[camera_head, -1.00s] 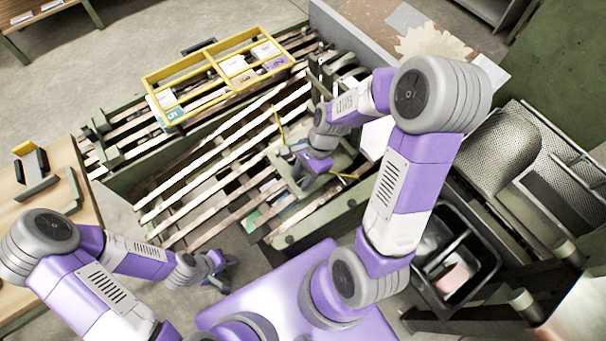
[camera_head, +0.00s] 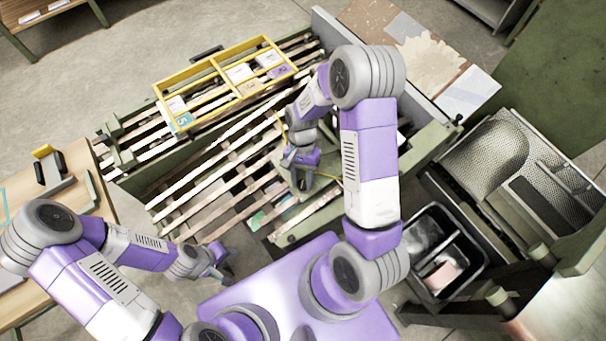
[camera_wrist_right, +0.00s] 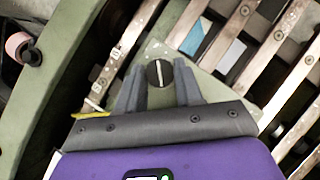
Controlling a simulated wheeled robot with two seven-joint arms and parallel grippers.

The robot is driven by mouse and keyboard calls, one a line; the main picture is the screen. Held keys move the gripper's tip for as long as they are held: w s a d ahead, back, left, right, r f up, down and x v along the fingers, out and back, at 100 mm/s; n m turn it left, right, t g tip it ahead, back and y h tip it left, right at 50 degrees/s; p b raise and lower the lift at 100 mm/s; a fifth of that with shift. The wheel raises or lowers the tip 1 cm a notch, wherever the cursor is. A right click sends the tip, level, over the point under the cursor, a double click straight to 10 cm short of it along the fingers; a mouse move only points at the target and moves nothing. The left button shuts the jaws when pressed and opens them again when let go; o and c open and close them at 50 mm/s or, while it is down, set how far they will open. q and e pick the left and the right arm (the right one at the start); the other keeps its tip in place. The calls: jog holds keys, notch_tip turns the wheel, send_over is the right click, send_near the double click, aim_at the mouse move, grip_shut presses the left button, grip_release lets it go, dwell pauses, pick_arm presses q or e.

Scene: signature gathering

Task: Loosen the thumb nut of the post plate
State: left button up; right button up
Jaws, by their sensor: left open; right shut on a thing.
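The thumb nut (camera_wrist_right: 160,73) is a round black knob with a white line across its top in the right wrist view. It sits on a pale green plate (camera_wrist_right: 205,82), which looks like the post plate. My right gripper (camera_wrist_right: 159,75) is shut on the nut, one finger at each side of it. In the head view my right gripper (camera_head: 302,180) is low over the slatted bed, and the arm and hand hide the nut. My left gripper (camera_head: 220,268) is open and empty, over the floor left of my base, away from the plate.
A yellow divided frame (camera_head: 213,62) holding small blocks lies across the back of the slatted bed (camera_head: 205,185). A wooden table (camera_head: 75,165) is at the left. A black bin (camera_head: 485,262) and mesh trays (camera_head: 490,155) stand at the right.

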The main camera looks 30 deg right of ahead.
jog(key=n+h+p, duration=0.1)
jog(key=n, duration=0.1)
jog(key=n+g+h+p, duration=0.1)
jog(key=n, duration=0.1)
jog(key=shift+w+a+n, duration=0.15)
jog(key=shift+a+n, duration=0.05)
jog(key=shift+n, duration=0.1)
jog(key=n+h, duration=0.1)
jog(key=n, duration=0.1)
jog(key=n+h+p, duration=0.1)
jog(key=n, duration=0.1)
jog(key=shift+a+n+g+h, duration=0.15)
jog(key=shift+n+g+h, duration=0.15)
jog(key=shift+g+h, duration=0.1)
jog(key=o, duration=1)
jog(key=shift+o, duration=0.2)
jog(key=p+v, duration=0.1)
jog(key=v, duration=0.6)
jog(key=shift+w+r, duration=0.15)
jog(key=shift+r, duration=0.05)
jog(key=shift+a, duration=0.1)
